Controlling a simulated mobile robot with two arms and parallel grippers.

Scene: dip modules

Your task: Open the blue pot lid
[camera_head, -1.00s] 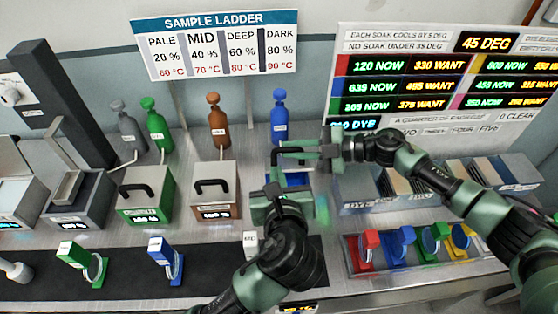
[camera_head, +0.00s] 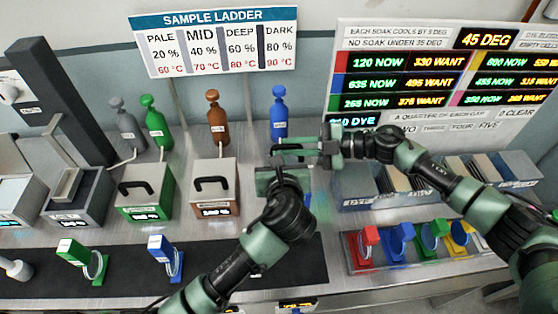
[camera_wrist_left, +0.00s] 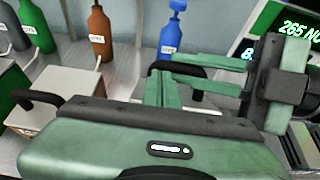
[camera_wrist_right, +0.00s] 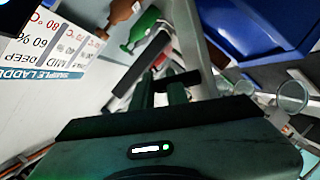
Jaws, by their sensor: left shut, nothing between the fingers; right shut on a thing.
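The blue pot is mostly hidden behind my left gripper in the head view; only a small blue patch (camera_head: 308,196) shows. My right gripper (camera_head: 284,150) reaches in from the right and is shut on the pot lid's black handle (camera_wrist_left: 188,69), seen in the left wrist view. In the right wrist view a dark bar (camera_wrist_right: 178,82) crosses its fingertips. My left gripper (camera_wrist_left: 160,86) is shut and empty, its fingertips close to the handle and the right fingers. Whether the lid is raised is hidden.
A brown pot (camera_head: 211,190) and a green pot (camera_head: 146,190) stand to the left. A blue bottle (camera_head: 279,116) stands behind. Right are a file bin (camera_head: 375,192) and a tray (camera_head: 400,267) of coloured clips. Green and blue clips stand on the dark mat (camera_head: 130,262).

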